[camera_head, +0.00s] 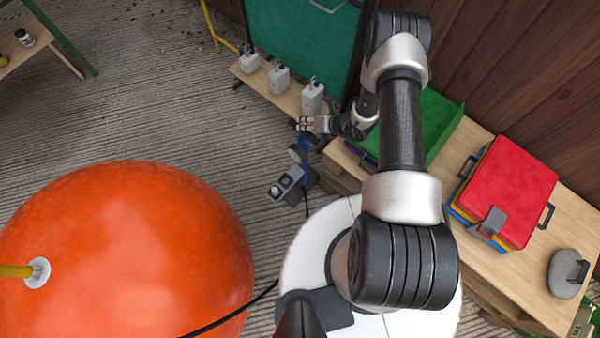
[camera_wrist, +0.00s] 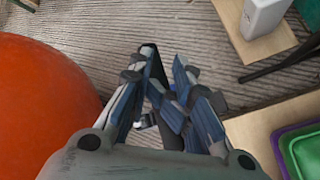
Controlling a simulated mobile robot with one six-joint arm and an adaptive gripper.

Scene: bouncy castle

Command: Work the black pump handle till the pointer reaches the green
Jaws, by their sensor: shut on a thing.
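I cannot make out a pointer or a green zone. The black pump handle (camera_wrist: 152,62) shows as a dark bar between my fingers in the wrist view. My gripper (camera_head: 308,125) is at the top of the pump, shut on the handle; it also shows in the wrist view (camera_wrist: 163,88). My fingers hide much of the handle and the pump beneath.
A big orange inflatable (camera_head: 130,250) fills the lower left. A wooden bench (camera_head: 535,290) with red (camera_head: 510,190) and green trays (camera_head: 438,120) is on the right. Several grey boxes (camera_head: 280,76) stand on a low plank behind the pump. Bare ground (camera_head: 150,100) lies to the left.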

